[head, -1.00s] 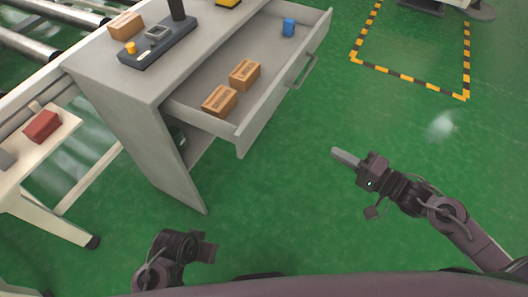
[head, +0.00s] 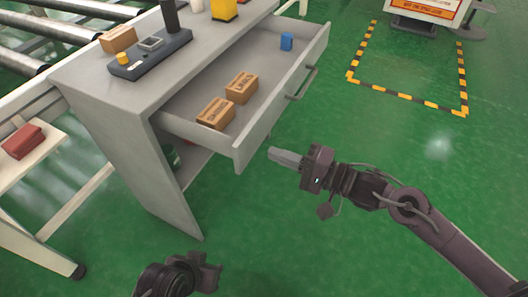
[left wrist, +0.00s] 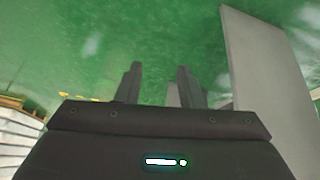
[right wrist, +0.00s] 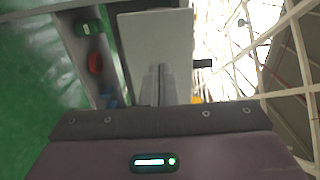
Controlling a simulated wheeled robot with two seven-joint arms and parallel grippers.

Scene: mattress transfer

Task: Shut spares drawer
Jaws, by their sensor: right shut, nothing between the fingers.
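The spares drawer (head: 262,133) stands pulled out of the grey cabinet (head: 75,82). Two brown boxes (head: 241,88) and a blue cylinder (head: 287,41) lie in it. Its front carries a grey bar handle (head: 303,83). My right gripper (head: 272,155) is shut and empty, in front of the drawer's near corner, with a gap seen in the head view. In the right wrist view its closed fingers (right wrist: 156,83) point at a grey panel (right wrist: 155,35), apparently the drawer front; contact cannot be told. My left gripper (head: 212,272) is low near the cabinet; its fingers (left wrist: 158,85) are apart and empty.
A black device (head: 150,55), a brown box (head: 117,39) and a yellow item (head: 224,9) stand on the cabinet top. A side table (head: 30,165) with a red box and a roller conveyor (head: 60,35) are at left.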

